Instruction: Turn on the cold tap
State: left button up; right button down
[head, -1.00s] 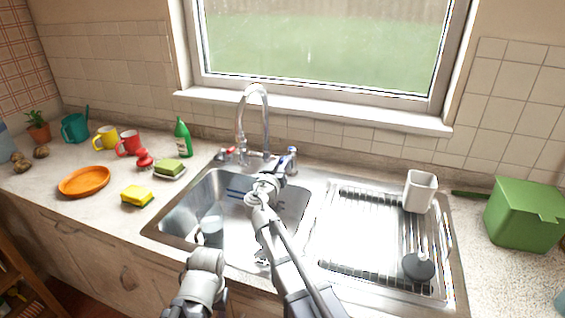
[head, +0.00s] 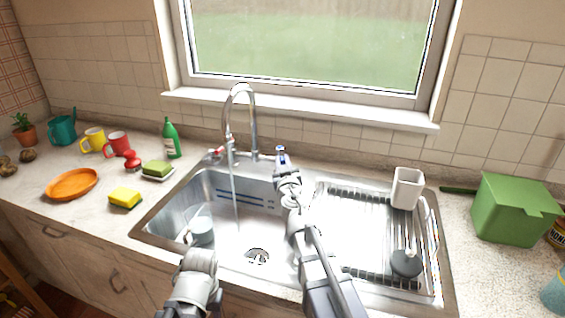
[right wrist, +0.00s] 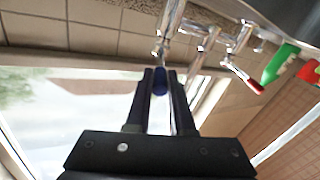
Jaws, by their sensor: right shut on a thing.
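The cold tap (head: 281,155) has a blue-marked handle and stands right of the tall curved chrome spout (head: 240,92) behind the sink. My right gripper (head: 285,173) reaches over the sink to it. In the right wrist view the fingers of my right gripper (right wrist: 161,88) are shut on the blue part of the cold tap (right wrist: 160,77). The red-marked hot tap (head: 215,153) is left of the spout and also shows in the right wrist view (right wrist: 243,78). A thin stream of water (head: 236,205) runs from the spout into the sink.
The steel sink (head: 165,222) holds a clear cup (head: 200,228). On the right a drainer holds a white holder (head: 407,188) and a dark round-headed item (head: 406,264). A green bottle (head: 171,140), sponges and mugs stand left. A green bin (head: 512,210) is far right.

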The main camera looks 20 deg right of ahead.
jog(key=c, duration=0.8)
grip_release()
notch_tip(320, 180, up, 10)
jog(key=p, duration=1)
